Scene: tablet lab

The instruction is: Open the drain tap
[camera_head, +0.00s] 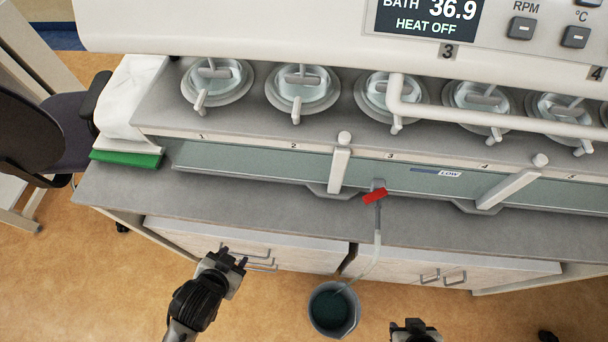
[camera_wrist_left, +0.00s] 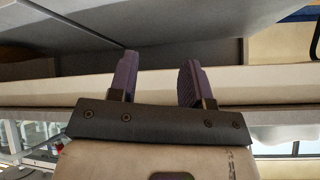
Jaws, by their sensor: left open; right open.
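The drain tap (camera_head: 375,196) has a red handle and sits at the front of the bath, near the middle of the head view. A pale hose (camera_head: 377,245) hangs from it down into a grey bucket (camera_head: 315,311) on the floor, which holds dark liquid. My left gripper (camera_head: 233,255) is open and empty, in front of the cabinets, below and left of the tap. In the left wrist view its two fingers (camera_wrist_left: 157,80) stand apart with nothing between them. My right gripper (camera_head: 411,323) shows only partly at the bottom edge, below and right of the tap, apart from it.
The bath (camera_head: 270,165) carries several lidded vessels in a row and a display reading 36.9, HEAT OFF. White brackets (camera_head: 339,170) stand at its front. A green-edged white item (camera_head: 126,158) lies at the bench's left end. A chair (camera_head: 60,130) stands at far left.

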